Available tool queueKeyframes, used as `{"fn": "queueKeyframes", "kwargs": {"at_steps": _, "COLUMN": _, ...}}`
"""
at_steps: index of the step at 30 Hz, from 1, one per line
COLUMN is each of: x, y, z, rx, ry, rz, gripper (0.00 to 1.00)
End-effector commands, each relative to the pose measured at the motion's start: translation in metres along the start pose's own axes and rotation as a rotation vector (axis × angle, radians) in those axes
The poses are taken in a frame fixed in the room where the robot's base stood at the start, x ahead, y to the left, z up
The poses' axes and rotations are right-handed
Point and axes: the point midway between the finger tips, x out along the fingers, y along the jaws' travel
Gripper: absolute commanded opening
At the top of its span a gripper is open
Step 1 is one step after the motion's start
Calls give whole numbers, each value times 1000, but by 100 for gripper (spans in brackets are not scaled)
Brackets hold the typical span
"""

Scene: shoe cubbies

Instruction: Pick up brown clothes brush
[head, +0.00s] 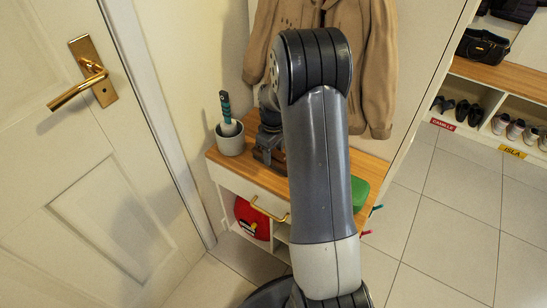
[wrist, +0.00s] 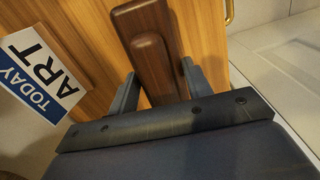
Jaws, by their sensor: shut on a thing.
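The brown clothes brush (wrist: 155,45) is dark wood with a raised grip along its back. In the wrist view it lies between the two fingers of my gripper (wrist: 160,72), which is shut on it. In the head view the brush (head: 263,157) shows at the left part of the wooden bench top, under my gripper (head: 270,147). It looks to be at or very near the top; I cannot tell if there is a gap. My arm hides part of the bench.
A grey pot (head: 230,142) with a teal-handled tool stands left of the gripper. A green item (head: 360,193) is at the bench's right end. A beige jacket (head: 375,65) hangs behind. A sign reading TODAY ART (wrist: 40,72) is close by. The door (head: 75,190) is at left.

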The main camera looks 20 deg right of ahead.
Motion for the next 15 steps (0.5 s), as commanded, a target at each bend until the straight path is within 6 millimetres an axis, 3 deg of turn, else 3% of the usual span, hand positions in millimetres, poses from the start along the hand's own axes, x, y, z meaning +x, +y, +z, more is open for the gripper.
{"fn": "queueKeyframes", "kwargs": {"at_steps": 6, "x": 0, "y": 0, "z": 0, "rx": 0, "ry": 1, "rz": 0, "gripper": 20}}
{"fn": "queueKeyframes", "kwargs": {"at_steps": 15, "x": -9, "y": 0, "z": -1, "rx": 0, "ry": 2, "rz": 2, "gripper": 20}}
